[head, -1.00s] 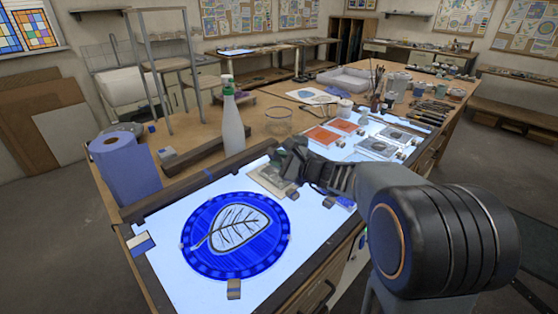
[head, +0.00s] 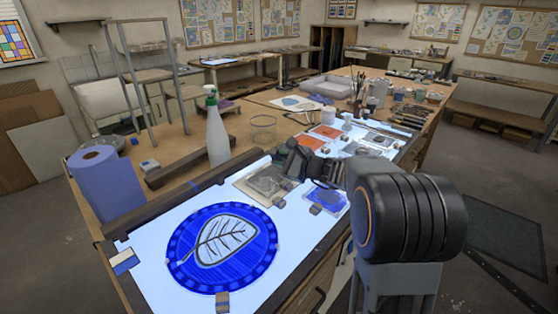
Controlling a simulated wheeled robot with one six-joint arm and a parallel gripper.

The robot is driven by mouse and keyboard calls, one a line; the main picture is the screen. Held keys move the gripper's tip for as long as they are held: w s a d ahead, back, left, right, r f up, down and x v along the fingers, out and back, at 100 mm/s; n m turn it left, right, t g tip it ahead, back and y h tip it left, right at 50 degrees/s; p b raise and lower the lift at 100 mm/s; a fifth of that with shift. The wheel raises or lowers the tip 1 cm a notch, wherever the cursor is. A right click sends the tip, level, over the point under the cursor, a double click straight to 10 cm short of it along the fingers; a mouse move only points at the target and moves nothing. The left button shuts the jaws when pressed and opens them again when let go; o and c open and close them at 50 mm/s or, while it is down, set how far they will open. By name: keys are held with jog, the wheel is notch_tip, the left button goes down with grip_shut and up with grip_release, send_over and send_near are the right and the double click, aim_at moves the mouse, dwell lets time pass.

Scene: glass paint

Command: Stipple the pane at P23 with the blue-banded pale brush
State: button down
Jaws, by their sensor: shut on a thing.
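My gripper (head: 297,160) is low over the light table, just behind and right of a grey patterned pane (head: 254,194). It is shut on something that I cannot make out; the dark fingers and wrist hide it. I cannot pick out the blue-banded pale brush. A small blue pane (head: 333,206) lies right of the grey one, just in front of my wrist. A large round blue pane with a pale leaf (head: 227,238) lies in front on the lit surface (head: 155,296). No P23 mark is readable.
Small blocks (head: 222,302) stand around the panes. Orange panes (head: 326,131) lie behind my gripper. A green-topped spray bottle (head: 217,135), a glass jar (head: 263,128) and a blue paper roll (head: 104,183) stand behind and left. Brushes stand in a pot (head: 358,90).

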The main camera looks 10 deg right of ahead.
jog(key=shift+f, duration=0.15)
jog(key=shift+f+b, duration=0.65)
jog(key=shift+b, duration=0.3)
jog(key=shift+f+b, duration=0.35)
jog(key=shift+b, duration=0.3)
dwell(1.2)
jog(key=shift+r, duration=0.15)
jog(key=shift+r+p, duration=0.7)
jog(key=shift+r, duration=0.35)
jog(key=shift+a, duration=0.1)
jog(key=a+b, duration=0.1)
jog(key=a, duration=0.1)
jog(key=a+b, duration=0.1)
jog(key=a, duration=0.1)
jog(key=s+a+b, duration=0.1)
jog(key=shift+a+f, duration=0.15)
jog(key=shift+a, duration=0.25)
jog(key=shift+s+a, duration=0.1)
jog(key=shift+a, duration=0.7)
